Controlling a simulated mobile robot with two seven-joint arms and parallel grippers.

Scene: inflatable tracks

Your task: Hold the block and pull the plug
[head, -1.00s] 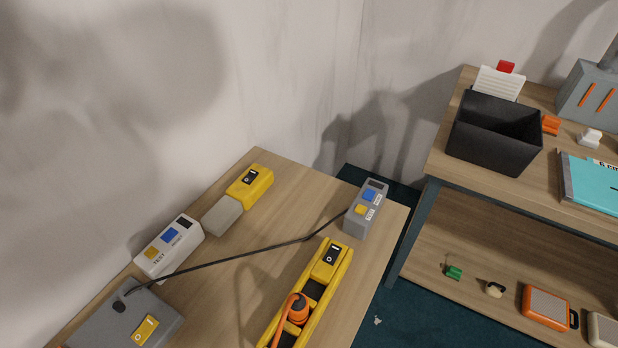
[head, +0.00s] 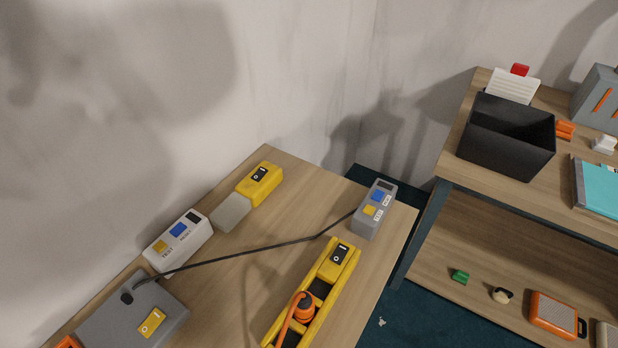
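A long yellow block (head: 341,266) with a dark channel and a black switch lies at the front right of the wooden table. An orange plug (head: 303,307) with an orange cord sits in its channel, near the picture's bottom edge. The near end of the block is cut off by the picture edge. Neither of my grippers is in view.
On the table (head: 235,290) are a white test box (head: 178,240), a grey test box (head: 374,209), a yellow switch box (head: 260,184) and a grey case (head: 130,318). A black cable (head: 240,256) crosses between. A shelf unit (head: 455,180) with a black bin (head: 507,140) stands right.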

